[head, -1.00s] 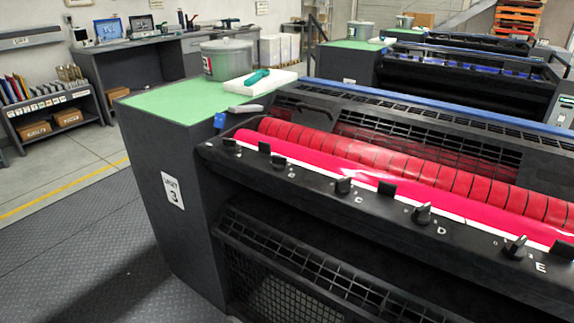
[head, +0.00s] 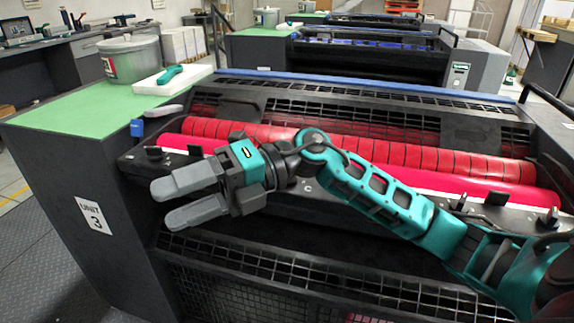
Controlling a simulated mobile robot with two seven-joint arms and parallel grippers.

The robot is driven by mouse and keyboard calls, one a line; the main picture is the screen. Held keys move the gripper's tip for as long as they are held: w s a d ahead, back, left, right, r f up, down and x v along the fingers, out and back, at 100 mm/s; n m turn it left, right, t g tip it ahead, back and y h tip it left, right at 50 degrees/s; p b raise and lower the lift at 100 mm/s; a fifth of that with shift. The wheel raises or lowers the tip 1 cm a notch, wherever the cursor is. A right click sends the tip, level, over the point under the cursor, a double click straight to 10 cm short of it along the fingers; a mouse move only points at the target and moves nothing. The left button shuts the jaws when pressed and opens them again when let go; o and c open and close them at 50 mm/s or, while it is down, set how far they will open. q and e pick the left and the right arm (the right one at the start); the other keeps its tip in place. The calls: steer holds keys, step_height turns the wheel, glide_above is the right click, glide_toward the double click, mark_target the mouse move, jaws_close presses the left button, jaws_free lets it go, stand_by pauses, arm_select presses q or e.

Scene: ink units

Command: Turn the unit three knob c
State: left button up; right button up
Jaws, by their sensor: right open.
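The unit three press fills the middle, with a "UNIT 3" label (head: 95,216) on its side and a dark front rail of knobs. My right gripper (head: 160,206) is open and empty, its two grey fingers pointing left in front of the rail's left part. A letter C (head: 307,188) shows on the rail just below my right wrist. The knob c above that letter is hidden behind my right arm, so its setting cannot be seen. The fingers are left of the letter. My left gripper is not in view.
A left-end knob (head: 154,153) and a right-end knob (head: 552,216) stand up from the rail. Red rollers (head: 400,155) lie behind it. A bucket (head: 131,58) and a white tray (head: 172,80) stand on the green top (head: 60,115).

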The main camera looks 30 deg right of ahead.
steer(key=w+d+r+t+h, duration=0.1)
steer(key=d+r+t+h, duration=0.1)
steer(key=d+h, duration=0.8)
steer(key=w+d+r+t+h, duration=0.1)
steer(key=w+d+r+h, duration=0.15)
steer(key=d+h, duration=0.7)
steer(key=w+f+y, duration=0.1)
steer(key=f, duration=0.2)
steer(key=w+d+f+y+b, duration=0.1)
steer(key=f, duration=0.3)
steer(key=w+d+f+y+b, duration=0.1)
steer(key=w+f, duration=0.1)
steer(key=f, duration=0.2)
steer(key=shift+d+y, duration=0.15)
steer(key=shift+y, duration=0.1)
steer(key=c, duration=1)
